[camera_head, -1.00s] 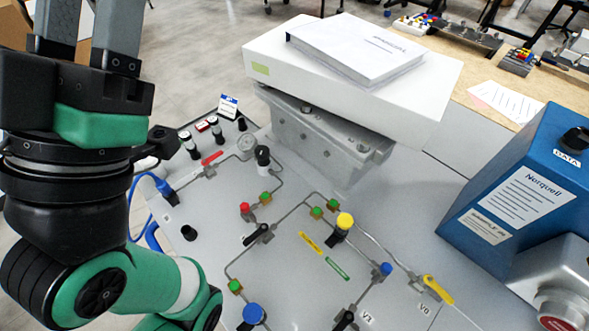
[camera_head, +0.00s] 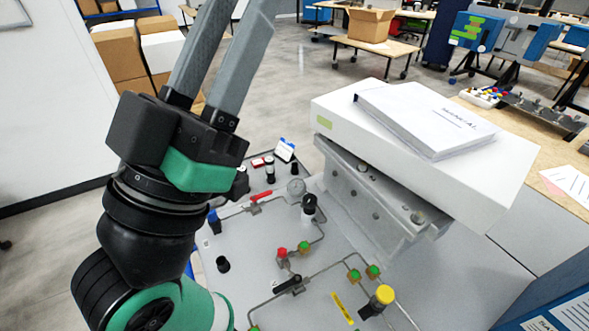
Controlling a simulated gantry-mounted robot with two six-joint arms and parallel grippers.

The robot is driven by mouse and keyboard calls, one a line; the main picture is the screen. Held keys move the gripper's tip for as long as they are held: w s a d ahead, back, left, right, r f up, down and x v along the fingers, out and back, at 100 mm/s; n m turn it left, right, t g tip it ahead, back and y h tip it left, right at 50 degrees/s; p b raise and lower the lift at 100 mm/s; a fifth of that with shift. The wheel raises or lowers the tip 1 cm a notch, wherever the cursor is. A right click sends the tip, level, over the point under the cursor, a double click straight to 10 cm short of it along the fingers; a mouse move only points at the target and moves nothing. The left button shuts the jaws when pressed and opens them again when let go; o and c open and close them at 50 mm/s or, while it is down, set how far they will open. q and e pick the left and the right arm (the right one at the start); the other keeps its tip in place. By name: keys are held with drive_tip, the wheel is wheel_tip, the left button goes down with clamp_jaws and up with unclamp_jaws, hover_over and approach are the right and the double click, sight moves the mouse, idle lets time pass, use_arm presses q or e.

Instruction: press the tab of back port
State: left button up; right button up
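My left gripper (camera_head: 232,25) stands at the upper left of the head view, its two grey fingers pointing up and apart with a gap between them. The fingertips run to or past the top edge, and nothing shows between the visible parts. The grey panel (camera_head: 262,240), with pipes and valves, lies below and right of it. I cannot pick out a port or tab named as the back port; part of the panel is hidden behind my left arm. My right gripper is not in view.
A white box (camera_head: 475,190) with a paper stack (camera_head: 425,118) on it rests on a grey metal housing (camera_head: 372,195) behind the panel. A yellow knob (camera_head: 385,294) and red knob (camera_head: 281,253) stand up from the panel. A blue unit (camera_head: 548,303) is at lower right.

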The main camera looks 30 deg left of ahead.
use_arm(q)
clamp_jaws()
idle(1.4)
